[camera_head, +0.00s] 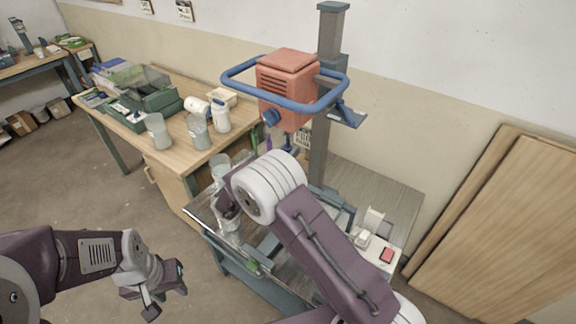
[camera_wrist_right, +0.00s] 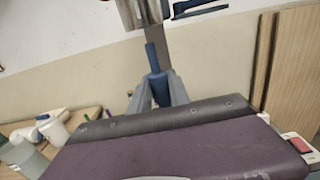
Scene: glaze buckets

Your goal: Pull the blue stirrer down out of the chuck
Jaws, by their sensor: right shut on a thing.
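My right gripper (camera_wrist_right: 157,92) is shut on the blue stirrer (camera_wrist_right: 151,58), which shows upright between the fingers in the right wrist view. The rod's top end shows below a grey metal cylinder (camera_wrist_right: 140,12), with a small gap in the picture; I take the cylinder for the chuck. The stirrer's lower part is hidden behind my gripper body. My left gripper (camera_head: 167,291) is open and empty, low over the floor at the left.
The motor head hangs on a grey column (camera_head: 327,130) with a blue ring handle (camera_head: 240,84) around it. Glass jars stand under my right arm on the stand's table. A wooden bench (camera_head: 178,150) with buckets and bottles is at left. Wooden boards (camera_head: 500,230) lean at right.

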